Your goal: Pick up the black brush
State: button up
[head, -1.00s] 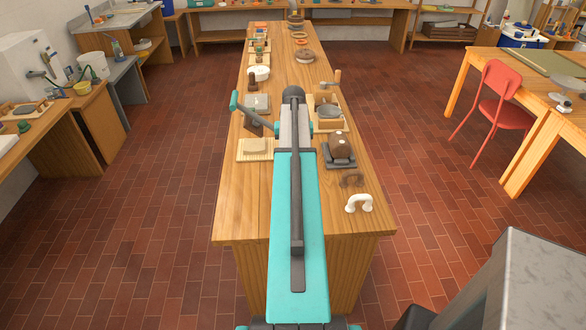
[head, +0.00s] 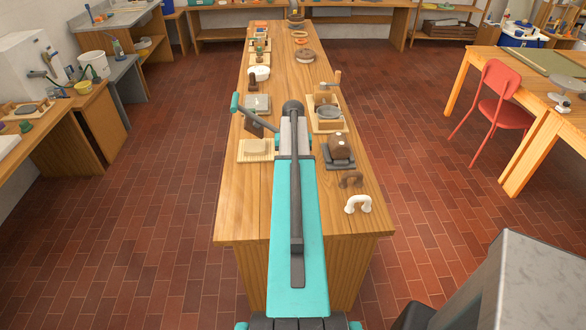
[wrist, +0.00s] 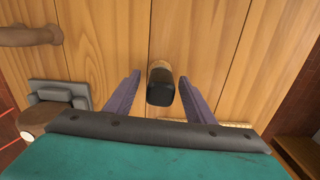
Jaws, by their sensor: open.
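In the wrist view a short upright piece with a black end and a pale wooden part (wrist: 160,84) stands between my fingers; it looks like the black brush. My gripper (wrist: 160,80) is open, with one purple-grey finger on each side of it and a gap showing on both sides. I cannot tell how far the fingertips reach down beside it. In the head view my arm hides the brush and the gripper.
A grey stand with a brown block (head: 340,150) and a brown arch (head: 351,180) are on the wooden bench (head: 240,215), right of my arm, with a white arch (head: 358,204) nearer. A pale ribbed board (head: 257,150) lies left. The bench's near left is clear.

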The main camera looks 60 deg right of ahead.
jog(key=shift+f, duration=0.75)
jog(key=c, duration=1.1)
jog(key=shift+r, duration=0.2)
jog(key=shift+r+b, duration=0.75)
jog(key=shift+r, duration=0.6)
jog(key=s+a+b, duration=0.1)
jog(key=a, duration=0.4)
jog(key=s+a+r+b, duration=0.1)
jog(key=s+a+b, duration=0.1)
jog(key=a, duration=0.3)
jog(key=s+a+r+b, duration=0.1)
jog(key=s+a, duration=0.1)
jog(key=a, duration=0.3)
jog(key=shift+s+b, duration=0.15)
jog(key=shift+b, duration=0.2)
jog(key=shift+a, duration=0.1)
